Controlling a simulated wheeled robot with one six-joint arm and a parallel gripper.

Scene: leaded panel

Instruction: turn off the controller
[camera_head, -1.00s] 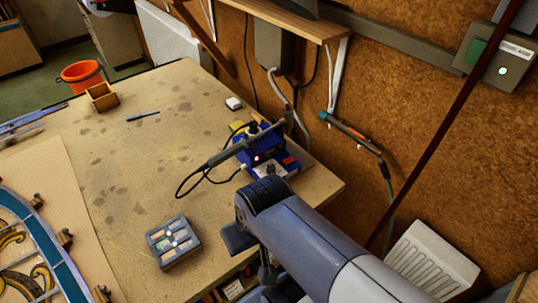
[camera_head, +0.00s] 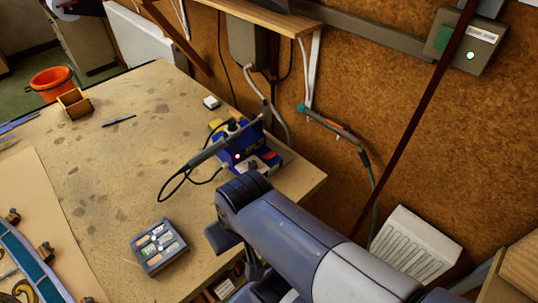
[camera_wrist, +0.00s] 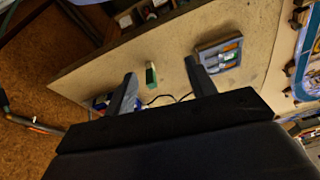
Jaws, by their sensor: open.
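The controller is the blue soldering station (camera_head: 262,163) near the table's right edge, with a lit red light on its front. A soldering iron with a dark cable lies across its top in a holder. In the wrist view a bit of blue (camera_wrist: 102,101) shows beside the left finger, mostly hidden; it may be the controller. My gripper (camera_wrist: 160,68) is open, its two fingers apart above the tabletop, holding nothing. In the head view my arm is in front of the table's right edge, below the controller, and the fingertips cannot be made out.
A grey tray of small pieces (camera_head: 158,247) lies on the table (camera_head: 110,170). A green and white item (camera_wrist: 151,76) shows between my fingers in the wrist view.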

